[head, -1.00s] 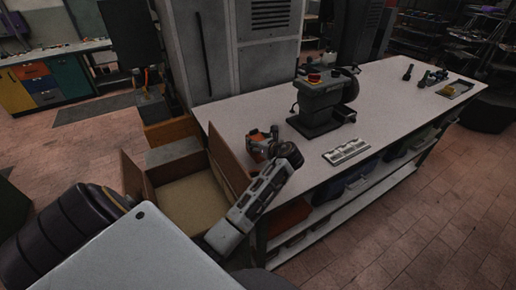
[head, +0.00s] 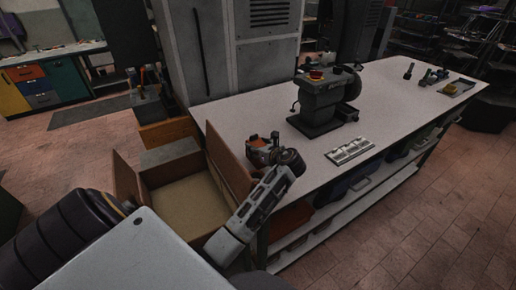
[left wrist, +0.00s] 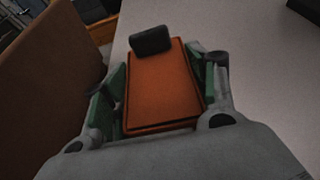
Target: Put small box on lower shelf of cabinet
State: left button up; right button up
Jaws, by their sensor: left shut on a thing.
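A small orange box (left wrist: 160,85) with a black block at its far end lies between the green-padded fingers of my left gripper (left wrist: 160,88). The gripper is shut on it. In the head view, my left gripper (head: 270,150) holds the orange box (head: 258,149) over the near left end of the white workbench, beside a brown upright panel. I cannot tell whether the box touches the bench top. A tall grey cabinet (head: 268,50) stands behind the bench with its doors shut. A lower shelf (head: 350,195) runs under the bench top. My right gripper is not in view.
A brown open-topped crate (head: 185,205) stands against the bench's left end. A grey machine with a red button (head: 320,100) and a silver tray (head: 350,151) stand on the bench (head: 245,110). Blue and orange bins are under it. The floor at right is clear.

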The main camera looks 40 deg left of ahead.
pick_arm(q)
jog(key=o, duration=1.1)
jog(key=shift+c, duration=0.2)
jog(key=v, duration=1.2)
jog(key=shift+r+b, duration=0.15)
jog(key=shift+b, duration=0.2)
